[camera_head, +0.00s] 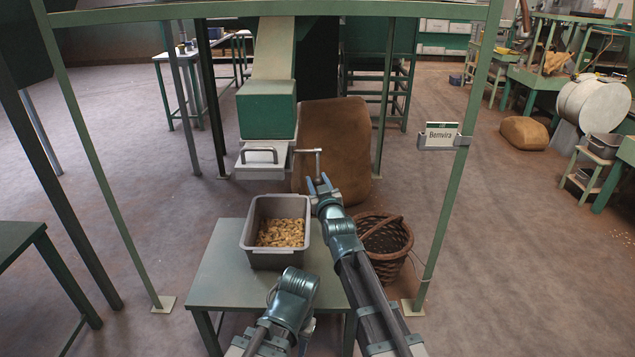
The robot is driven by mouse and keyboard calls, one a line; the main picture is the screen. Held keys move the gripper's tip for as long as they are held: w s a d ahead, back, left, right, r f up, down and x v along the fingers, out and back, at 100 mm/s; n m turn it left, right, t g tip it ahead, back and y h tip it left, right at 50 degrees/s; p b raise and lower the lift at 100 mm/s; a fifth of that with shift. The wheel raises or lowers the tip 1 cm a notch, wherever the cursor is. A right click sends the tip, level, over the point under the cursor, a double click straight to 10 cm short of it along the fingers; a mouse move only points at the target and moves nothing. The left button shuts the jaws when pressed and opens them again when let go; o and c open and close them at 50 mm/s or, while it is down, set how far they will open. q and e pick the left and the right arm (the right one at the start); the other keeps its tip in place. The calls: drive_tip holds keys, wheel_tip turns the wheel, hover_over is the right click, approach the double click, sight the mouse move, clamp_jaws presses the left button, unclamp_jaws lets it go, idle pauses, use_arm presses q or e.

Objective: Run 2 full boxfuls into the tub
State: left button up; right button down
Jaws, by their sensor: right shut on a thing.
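The grey tub (246,240) stands on a small green table, with a layer of pale tan nuts (281,233) in its bottom. Above and behind it hangs a green box (267,115) under a sloping chute (273,48). A pale metal part with a dark handle (260,155) sits below the box. A crank-like lever (318,160) sticks out to its right and bends down. My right gripper (320,183) is shut on the lever's lower end. My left gripper (278,291) is low in front of the tub, its fingers mostly hidden. The box's inside is hidden.
The table (218,275) has bare top left of the tub. A wicker basket (385,248) stands right of it and a brown sack (336,140) behind. Green frame posts (451,190) rise on both sides. A sign (441,135) reads "Bemvira".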

idle(0.9)
wheel_tip(320, 180, up, 11)
drive_tip(key=w+m+g+h+p, duration=0.1)
drive_tip(key=w+g+p, duration=0.35)
drive_tip(key=p, duration=1.75)
wheel_tip(320, 180, up, 6)
drive_tip(key=m+g+p, duration=0.1)
drive_tip(key=g+p, duration=0.8)
drive_tip(key=p, duration=0.6)
hover_over(317, 168)
drive_tip(key=w, duration=0.5)
drive_tip(key=shift+w+d+r+t, duration=0.1)
drive_tip(key=shift+w+r+t, duration=0.1)
drive_tip(key=shift+w, duration=0.3)
drive_tip(key=shift+w+r+t, duration=0.1)
drive_tip(key=shift+w+t, duration=0.05)
drive_tip(key=shift+w, duration=0.3)
drive_tip(key=shift+c, duration=2.3)
unclamp_jaws()
drive_tip(key=shift+w+f, duration=0.1)
